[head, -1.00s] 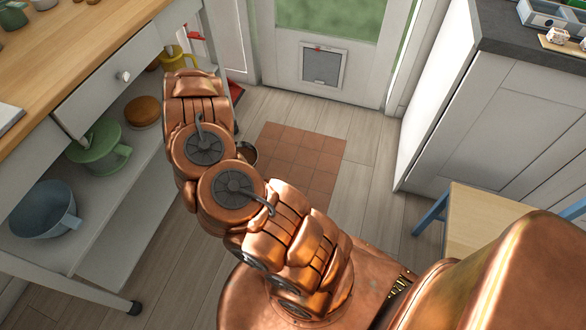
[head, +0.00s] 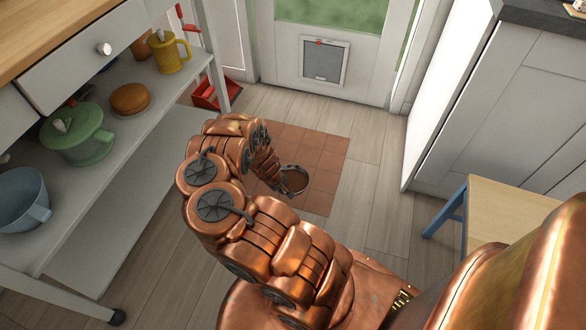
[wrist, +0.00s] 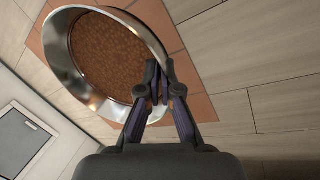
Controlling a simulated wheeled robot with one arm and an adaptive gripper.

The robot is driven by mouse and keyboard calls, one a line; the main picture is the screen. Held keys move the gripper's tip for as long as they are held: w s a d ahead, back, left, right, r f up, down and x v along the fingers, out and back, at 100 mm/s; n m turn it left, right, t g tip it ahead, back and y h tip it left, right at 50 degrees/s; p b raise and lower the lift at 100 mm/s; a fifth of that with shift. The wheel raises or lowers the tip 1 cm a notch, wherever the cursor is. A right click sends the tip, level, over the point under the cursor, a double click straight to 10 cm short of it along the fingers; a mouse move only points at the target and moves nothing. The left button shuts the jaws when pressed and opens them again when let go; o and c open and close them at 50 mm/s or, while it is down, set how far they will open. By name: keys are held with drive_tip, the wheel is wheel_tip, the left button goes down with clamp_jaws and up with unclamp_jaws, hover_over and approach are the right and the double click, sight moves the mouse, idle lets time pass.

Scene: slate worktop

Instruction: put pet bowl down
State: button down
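The pet bowl (wrist: 112,60) is a round metal bowl full of brown kibble. In the wrist view my gripper (wrist: 160,85) is shut on its rim, with the fingers on either side of the wall. The bowl looks somewhat tilted in the wrist view. I cannot tell whether its base touches the tiles.
A door with a pet flap (head: 324,61) is behind. A wooden stool (head: 505,215) and a cabinet (head: 510,110) stand right.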

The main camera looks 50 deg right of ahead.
drive_tip(key=s+d+f+b, duration=0.1)
drive_tip(key=s+d+f, duration=0.1)
drive_tip(key=s+f, duration=0.1)
drive_tip(key=s+d+f+b, duration=0.2)
drive_tip(key=s, duration=0.1)
drive_tip(key=s+d+f+b, duration=0.2)
drive_tip(key=s+d+f, duration=0.1)
drive_tip(key=shift+f, duration=0.35)
drive_tip(key=shift+d+f, duration=0.15)
drive_tip(key=w+d+b, duration=0.2)
drive_tip(key=w+d, duration=0.1)
drive_tip(key=w+d+f+b, duration=0.1)
drive_tip(key=w+d+b, duration=0.2)
drive_tip(key=w+d, duration=0.1)
drive_tip(key=w+d+b, duration=0.3)
drive_tip(key=w, duration=0.1)
drive_tip(key=shift+d+f, duration=0.15)
drive_tip(key=shift+d, duration=0.15)
drive_tip(key=shift+w+d+f+b, duration=0.15)
drive_tip(key=shift+w+b, duration=0.05)
drive_tip(key=shift+b, duration=0.25)
drive_tip(key=shift+f+b, duration=0.9)
drive_tip(key=shift+f, duration=0.65)
drive_tip(key=shift+f, duration=0.1)
drive_tip(key=c, duration=1.8)
unclamp_jaws()
drive_tip(key=shift+f, duration=0.1)
drive_tip(key=shift+c, duration=0.2)
drive_tip(key=o, duration=0.5)
